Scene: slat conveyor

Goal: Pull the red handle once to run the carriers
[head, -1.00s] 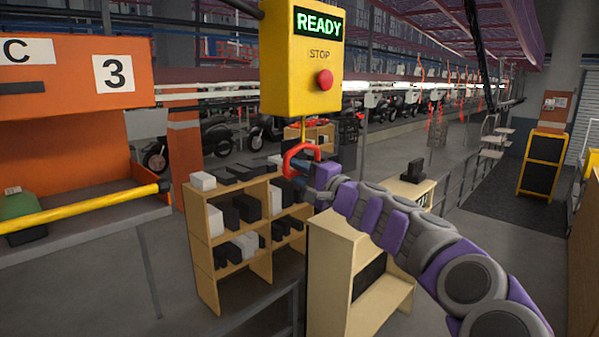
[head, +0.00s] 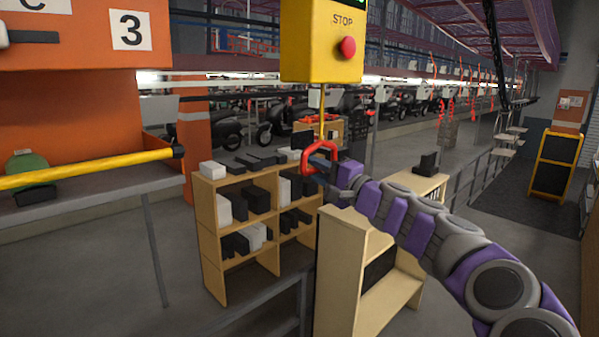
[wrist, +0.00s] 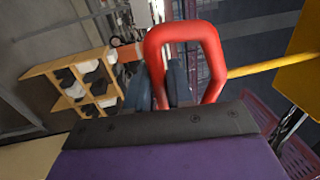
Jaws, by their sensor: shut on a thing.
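The red handle (head: 332,150) is a loop hanging on a yellow cord (head: 321,127) below the yellow control box (head: 322,66). The box carries a STOP label and a red button (head: 347,48); its display is almost wholly cut off at the top of the head view. My gripper (head: 322,173) is at the lower part of the loop. In the wrist view the red handle (wrist: 183,36) stands upright in the picture, and my gripper's dark fingers (wrist: 161,88) are shut on its bar. The cord runs from the loop to the box at the right.
An orange station marked 3 (head: 80,90) with a yellow rail (head: 90,168) stands at the left. Wooden shelves (head: 209,220) with black and white boxes stand below the handle. A second wooden unit (head: 338,275) is under my arm. Several motorcycles line the back.

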